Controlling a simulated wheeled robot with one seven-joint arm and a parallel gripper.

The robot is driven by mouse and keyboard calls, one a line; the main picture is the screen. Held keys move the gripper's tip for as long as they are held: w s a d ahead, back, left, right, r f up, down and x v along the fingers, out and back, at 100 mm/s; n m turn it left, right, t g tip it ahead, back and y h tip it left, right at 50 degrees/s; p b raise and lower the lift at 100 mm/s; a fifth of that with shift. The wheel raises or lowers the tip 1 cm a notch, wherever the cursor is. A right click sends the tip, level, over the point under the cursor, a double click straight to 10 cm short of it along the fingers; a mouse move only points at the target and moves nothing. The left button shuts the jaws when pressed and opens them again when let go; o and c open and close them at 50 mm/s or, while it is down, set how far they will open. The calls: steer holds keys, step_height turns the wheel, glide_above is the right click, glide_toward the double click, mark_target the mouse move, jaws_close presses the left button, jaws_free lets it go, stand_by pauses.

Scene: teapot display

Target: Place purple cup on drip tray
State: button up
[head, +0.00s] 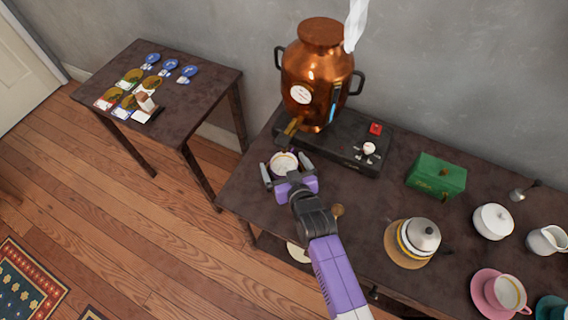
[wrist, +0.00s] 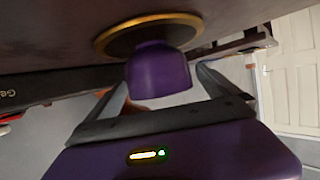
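The purple cup (wrist: 158,75) shows upside down in the wrist view, its base against a round dark disc with a gold rim (wrist: 130,33). This looks like the drip tray, though I cannot be sure. In the head view, the cup's pale inside (head: 284,163) faces up, just in front of the urn's spout. My gripper (head: 285,173) is open, with one finger on each side of the cup. The wrist view shows gaps between the fingers (wrist: 163,88) and the cup. The disc is hidden in the head view.
A copper urn (head: 318,80) stands on a black base (head: 340,150) behind the cup. A side table (head: 190,112) with small packets stands left.

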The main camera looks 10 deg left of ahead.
steer(key=shift+r, duration=0.25)
steer(key=v, duration=1.2)
steer(key=s+d+r+m+t+h, duration=0.1)
steer(key=s+d+r+m+h, duration=0.15)
steer(key=s+d, duration=1.3)
steer(key=s+d+r+m+t+h, duration=0.1)
steer(key=s+d+r, duration=0.4)
steer(key=s+r, duration=0.9)
steer(key=shift+s+r+m+h, duration=0.3)
steer(key=shift+m+h, duration=0.45)
steer(key=shift+h, duration=0.4)
